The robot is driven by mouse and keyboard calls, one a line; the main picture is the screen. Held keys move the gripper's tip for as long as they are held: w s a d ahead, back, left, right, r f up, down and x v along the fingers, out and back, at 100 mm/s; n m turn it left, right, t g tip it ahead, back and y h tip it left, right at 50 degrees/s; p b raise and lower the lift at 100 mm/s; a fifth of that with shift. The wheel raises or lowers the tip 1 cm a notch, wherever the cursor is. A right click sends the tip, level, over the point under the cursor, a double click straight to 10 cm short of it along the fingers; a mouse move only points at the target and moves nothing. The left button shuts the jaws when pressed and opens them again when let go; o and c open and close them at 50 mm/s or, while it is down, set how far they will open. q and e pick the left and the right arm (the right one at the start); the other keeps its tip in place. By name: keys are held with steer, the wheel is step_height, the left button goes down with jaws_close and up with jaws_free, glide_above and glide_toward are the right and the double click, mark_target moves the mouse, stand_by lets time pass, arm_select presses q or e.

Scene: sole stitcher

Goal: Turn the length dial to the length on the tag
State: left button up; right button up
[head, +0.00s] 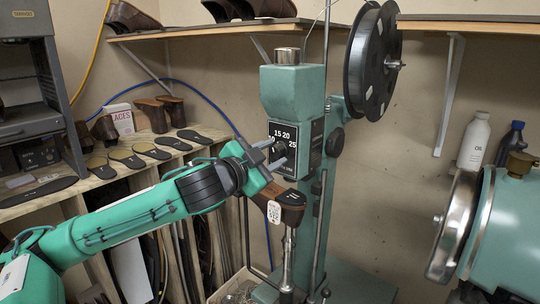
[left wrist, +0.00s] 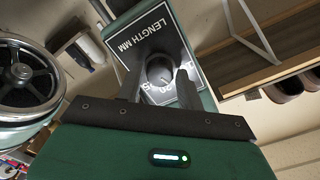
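The length dial (head: 283,134) is a dark plate with white numbers, 10, 15, 20 and 25 among them, on the front of the green stitcher. In the left wrist view its plate reads LENGTH MM, and a round dark knob (left wrist: 160,70) sits at its middle. My left gripper (head: 271,154) is at the dial, partly covering it. In the left wrist view its two fingers (left wrist: 160,88) stand apart on either side of the knob, with gaps showing. The knob's pointer setting is unclear. A white tag (head: 273,212) hangs by the brown shoe (head: 291,205); its print is too small to read.
The green stitcher column (head: 292,92) carries a large dark reel (head: 372,62). A shelf with soles (head: 125,157) stands left, behind my left arm. A green machine with a metal wheel (head: 452,226) and an oil bottle (head: 473,140) are at right.

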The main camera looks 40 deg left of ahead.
arm_select(q)
steer(key=shift+o, duration=1.3)
steer(key=shift+s, duration=0.1)
steer(key=shift+s+a+f+b, duration=0.1)
steer(key=shift+s+f+b, duration=0.1)
steer(key=shift+s+b, duration=0.4)
arm_select(e)
step_height(320, 180, down, 13)
steer(key=b, duration=1.1)
arm_select(q)
steer(key=s+b, duration=0.4)
steer(key=s, duration=0.8)
steer(key=shift+s+a+r, duration=0.2)
steer(key=shift+a, duration=0.25)
arm_select(e)
steer(key=shift+w+a+f, duration=0.1)
steer(key=shift+w+f, duration=0.1)
steer(key=shift+w, duration=0.7)
steer(key=shift+w+a+f, duration=0.1)
steer(key=shift+w+f, duration=0.05)
steer(key=shift+w, duration=0.75)
steer(key=shift+w+a+f, duration=0.1)
steer(key=shift+w+f, duration=0.1)
steer(key=shift+w, duration=0.7)
